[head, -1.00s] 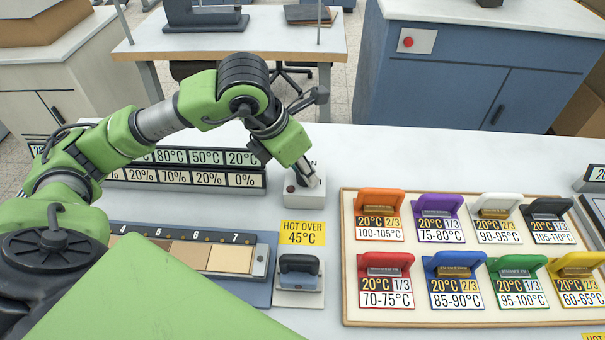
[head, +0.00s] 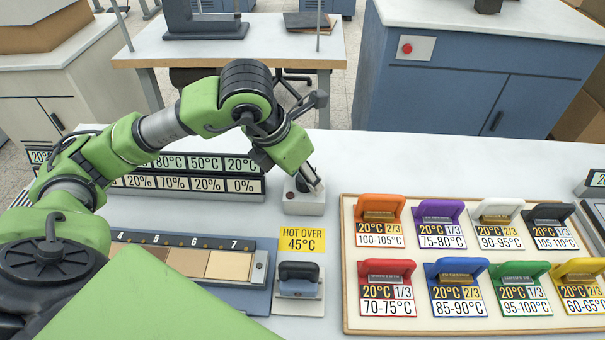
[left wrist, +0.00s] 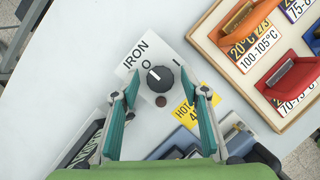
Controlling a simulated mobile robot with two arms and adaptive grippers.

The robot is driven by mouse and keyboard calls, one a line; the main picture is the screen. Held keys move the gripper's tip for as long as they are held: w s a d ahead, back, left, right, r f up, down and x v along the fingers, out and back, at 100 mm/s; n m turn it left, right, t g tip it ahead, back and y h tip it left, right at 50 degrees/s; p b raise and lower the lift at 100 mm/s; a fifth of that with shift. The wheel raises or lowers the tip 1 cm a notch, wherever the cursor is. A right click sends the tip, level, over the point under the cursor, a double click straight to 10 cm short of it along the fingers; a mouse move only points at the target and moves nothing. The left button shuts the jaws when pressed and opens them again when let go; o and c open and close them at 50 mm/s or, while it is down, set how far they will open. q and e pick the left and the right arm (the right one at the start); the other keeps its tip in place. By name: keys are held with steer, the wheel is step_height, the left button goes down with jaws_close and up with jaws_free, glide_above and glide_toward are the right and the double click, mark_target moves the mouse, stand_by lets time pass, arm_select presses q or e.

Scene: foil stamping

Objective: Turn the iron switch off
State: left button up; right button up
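The iron switch is a white box (head: 303,207) on the table, below my left gripper (head: 309,182) in the head view. In the left wrist view its plate (left wrist: 133,72) reads IRON, with O and I marks. Its round dark knob (left wrist: 161,79) has a white mark turned toward the O side. A dark red lamp (left wrist: 160,101) sits below the knob. My left gripper (left wrist: 160,95) is open, its fingers on either side of the knob with visible gaps. My right gripper is not in view.
A tray (head: 347,270) of several coloured stamping blocks lies right of the switch. A small dark-handled iron (head: 298,272) rests beside a yellow HOT OVER 45°C label (head: 302,240). Label strips (head: 215,185) stand left. The table behind the switch is clear.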

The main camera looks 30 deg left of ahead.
arm_select(q)
steer(key=v, duration=1.2)
stand_by(0.4)
